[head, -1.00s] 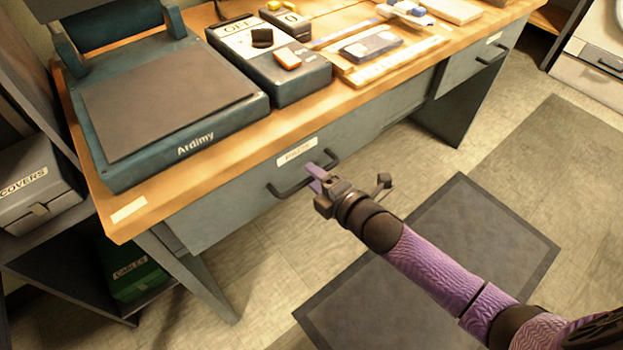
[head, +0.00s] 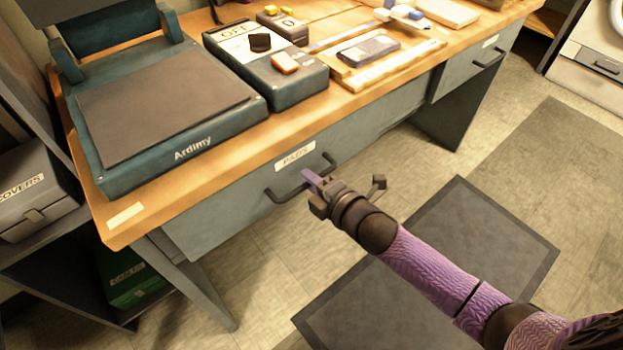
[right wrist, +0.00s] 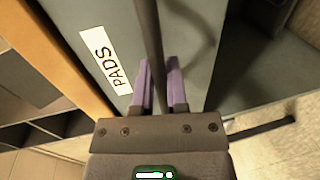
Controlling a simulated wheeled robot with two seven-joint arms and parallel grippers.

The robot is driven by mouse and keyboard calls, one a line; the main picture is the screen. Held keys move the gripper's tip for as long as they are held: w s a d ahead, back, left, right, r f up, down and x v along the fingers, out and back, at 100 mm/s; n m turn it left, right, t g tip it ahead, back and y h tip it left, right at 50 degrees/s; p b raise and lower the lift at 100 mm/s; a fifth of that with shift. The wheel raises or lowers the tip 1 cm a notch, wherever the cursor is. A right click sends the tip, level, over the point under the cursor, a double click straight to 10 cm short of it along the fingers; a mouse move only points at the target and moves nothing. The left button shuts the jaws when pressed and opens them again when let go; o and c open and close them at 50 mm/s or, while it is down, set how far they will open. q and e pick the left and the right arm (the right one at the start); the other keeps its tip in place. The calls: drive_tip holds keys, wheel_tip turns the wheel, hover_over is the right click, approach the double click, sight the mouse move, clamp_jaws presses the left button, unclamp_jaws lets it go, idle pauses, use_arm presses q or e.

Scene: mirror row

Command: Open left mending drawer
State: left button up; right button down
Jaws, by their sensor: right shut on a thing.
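The left drawer (head: 222,207) is a grey-green front under the wooden desktop, with a white label reading PADS (head: 295,156). It looks closed or nearly so; I see no clear gap. Its dark bar handle (head: 285,196) runs along the front below the label. My right gripper (head: 311,179) is at the handle, coming from the front right. In the right wrist view, the handle (right wrist: 151,35) passes between the two purple fingers of the gripper (right wrist: 160,82), which are shut on it. The PADS label (right wrist: 105,60) lies just left of them. My left gripper is out of view.
A second drawer (head: 470,66) with a handle is at the desk's right end. An Ardimy press (head: 160,110) and a switch box (head: 270,65) stand on the desktop. A dark mat (head: 430,262) lies on the floor in front. Shelves with boxes are at the left.

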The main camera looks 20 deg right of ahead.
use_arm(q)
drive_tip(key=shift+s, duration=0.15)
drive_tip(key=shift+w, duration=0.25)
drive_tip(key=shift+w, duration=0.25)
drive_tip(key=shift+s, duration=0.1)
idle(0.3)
